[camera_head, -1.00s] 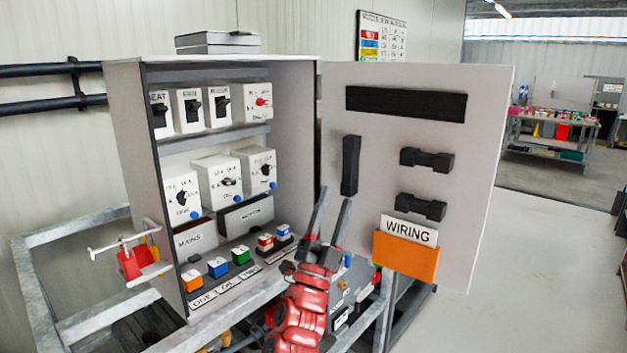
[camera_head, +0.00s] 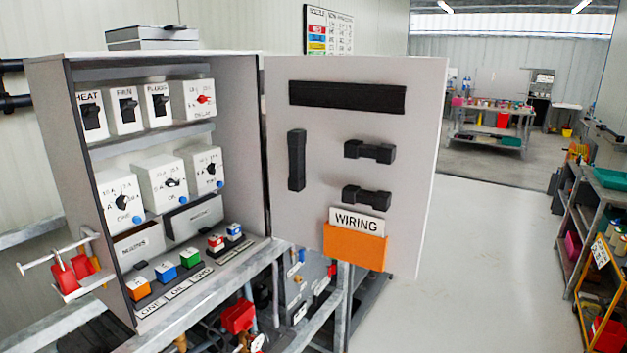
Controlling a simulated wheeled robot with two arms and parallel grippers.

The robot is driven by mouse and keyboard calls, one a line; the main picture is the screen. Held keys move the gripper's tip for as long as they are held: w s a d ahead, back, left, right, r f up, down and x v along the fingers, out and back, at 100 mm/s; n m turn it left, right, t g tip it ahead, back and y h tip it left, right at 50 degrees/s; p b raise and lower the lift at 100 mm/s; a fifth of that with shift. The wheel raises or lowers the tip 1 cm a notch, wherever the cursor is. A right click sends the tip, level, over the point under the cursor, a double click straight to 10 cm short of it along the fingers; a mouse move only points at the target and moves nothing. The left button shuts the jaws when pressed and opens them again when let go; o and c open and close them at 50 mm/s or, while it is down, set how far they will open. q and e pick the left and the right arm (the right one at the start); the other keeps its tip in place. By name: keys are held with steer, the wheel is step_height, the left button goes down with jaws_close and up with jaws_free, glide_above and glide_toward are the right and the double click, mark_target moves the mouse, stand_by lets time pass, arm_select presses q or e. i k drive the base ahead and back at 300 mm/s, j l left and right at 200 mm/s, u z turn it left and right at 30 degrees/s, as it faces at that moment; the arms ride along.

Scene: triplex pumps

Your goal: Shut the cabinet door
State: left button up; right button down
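The grey cabinet (camera_head: 55,150) stands open at the left, with switch boxes and coloured buttons inside. Its door (camera_head: 400,120) is hinged at the cabinet's right edge and swung wide open to the right, its inner face toward me. On that face are a long black bar, several black handle-like blocks and an orange pocket (camera_head: 354,246) with a WIRING card (camera_head: 357,222). The door's outer face is hidden. Neither of my grippers is in view.
A grey metal frame (camera_head: 290,268) with pump equipment lies under and in front of the cabinet. Red valve-like parts (camera_head: 72,272) stick out at the cabinet's left. Shelving (camera_head: 590,225) stands at the far right. The floor (camera_head: 485,270) right of the door is clear.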

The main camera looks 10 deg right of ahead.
mark_target(358, 135)
steer(key=i+l+u, duration=0.15)
steer(key=l+u, duration=0.2)
steer(key=l, duration=0.4)
steer(key=i+l+u, duration=0.1)
steer(key=l+u, duration=0.25)
steer(key=l, duration=0.4)
steer(key=l+u, duration=0.35)
steer(key=l, duration=0.4)
steer(key=i+l+u, duration=0.15)
steer(key=l+u, duration=0.2)
steer(key=l, duration=0.3)
steer(key=l+u, duration=0.35)
steer(key=l, duration=0.35)
steer(key=l+u, duration=0.35)
steer(key=l, duration=0.4)
steer(key=k, duration=0.3)
